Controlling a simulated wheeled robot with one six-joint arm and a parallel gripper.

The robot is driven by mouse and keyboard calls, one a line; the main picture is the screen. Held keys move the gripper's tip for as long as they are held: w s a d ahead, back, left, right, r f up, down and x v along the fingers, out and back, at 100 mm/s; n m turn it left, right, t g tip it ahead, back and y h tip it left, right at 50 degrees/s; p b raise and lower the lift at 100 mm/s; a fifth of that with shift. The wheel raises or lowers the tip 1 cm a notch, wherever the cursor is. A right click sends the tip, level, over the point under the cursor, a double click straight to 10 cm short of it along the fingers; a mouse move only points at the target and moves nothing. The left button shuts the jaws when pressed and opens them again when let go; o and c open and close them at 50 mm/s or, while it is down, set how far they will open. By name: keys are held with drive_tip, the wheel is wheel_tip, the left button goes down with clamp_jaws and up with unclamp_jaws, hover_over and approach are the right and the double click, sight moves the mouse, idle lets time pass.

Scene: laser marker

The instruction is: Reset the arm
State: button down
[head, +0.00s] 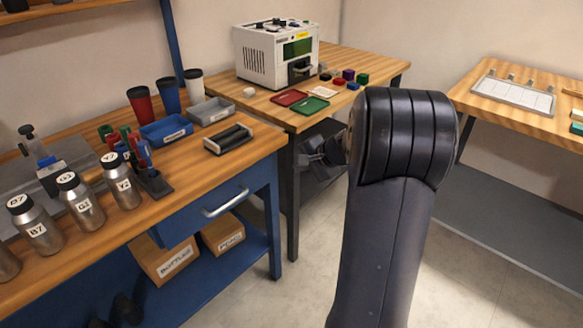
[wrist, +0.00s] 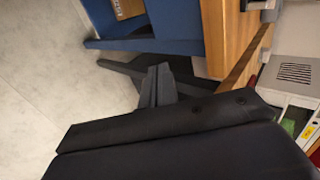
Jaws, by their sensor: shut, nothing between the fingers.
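My arm rises large and dark in the right middle of the head view, bent at its top joint. My gripper (head: 313,160) shows small to the left of that joint, in front of the gap between the two benches and below their tops. Its fingers are together and hold nothing. In the wrist view the gripper (wrist: 158,75) points away over the pale floor and a dark shelf, with its fingers closed. My dark arm covers the lower part of that view.
A blue-framed bench (head: 273,195) with bottles, cups and trays stands at left. Behind it a wooden table (head: 376,66) carries a white laser marker (head: 262,62), small trays and coloured blocks. Another table (head: 545,125) stands at right. Pale floor (head: 310,270) is open between.

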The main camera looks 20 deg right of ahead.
drive_tip(key=shift+v, duration=1.2)
